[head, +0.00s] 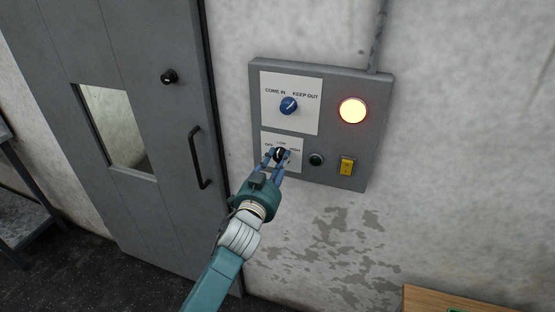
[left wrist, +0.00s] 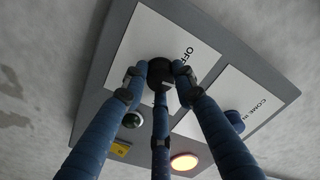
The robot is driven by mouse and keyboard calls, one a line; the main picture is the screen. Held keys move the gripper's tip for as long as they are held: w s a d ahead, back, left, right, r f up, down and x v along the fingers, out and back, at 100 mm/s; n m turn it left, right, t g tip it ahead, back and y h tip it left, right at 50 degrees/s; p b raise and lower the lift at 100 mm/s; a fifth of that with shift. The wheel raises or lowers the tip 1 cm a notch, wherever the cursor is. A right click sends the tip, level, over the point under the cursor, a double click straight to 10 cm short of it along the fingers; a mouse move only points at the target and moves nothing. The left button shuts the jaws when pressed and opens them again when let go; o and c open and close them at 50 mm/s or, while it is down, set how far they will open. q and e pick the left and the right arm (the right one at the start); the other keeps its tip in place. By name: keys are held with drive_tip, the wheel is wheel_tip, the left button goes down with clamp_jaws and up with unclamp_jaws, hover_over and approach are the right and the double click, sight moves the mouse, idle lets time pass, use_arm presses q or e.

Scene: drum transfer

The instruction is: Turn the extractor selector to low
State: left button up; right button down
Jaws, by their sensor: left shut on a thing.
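The extractor selector (head: 279,154) is a small black knob on the lower white label of a grey wall panel. The label reads OFF, LOW and HIGH, partly covered by my fingers. My left gripper (head: 278,157) has its blue fingers closed around this knob. In the left wrist view, the black selector (left wrist: 160,72) sits between the fingertips of the left gripper (left wrist: 158,82), with OFF readable beside it. I cannot tell which setting the knob points to. My right gripper is in neither view.
The grey panel (head: 376,85) also carries a blue COME IN / KEEP OUT knob (head: 289,105), a lit round lamp (head: 352,110), a dark green button (head: 316,159) and a yellow switch (head: 347,166). A grey door (head: 150,120) is at left. A wooden top (head: 480,300) is at lower right.

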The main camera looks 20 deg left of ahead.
use_arm(q)
drive_tip(key=shift+r+m, duration=0.35)
drive_tip(key=shift+m, duration=0.65)
drive_tip(key=o, duration=1.2)
drive_tip(key=shift+c, duration=0.2)
drive_tip(key=shift+d+f, duration=0.1)
drive_tip(key=shift+s+f, duration=0.2)
drive_tip(key=shift+s, duration=0.3)
drive_tip(key=s, duration=1.1)
drive_tip(key=shift+f, duration=0.1)
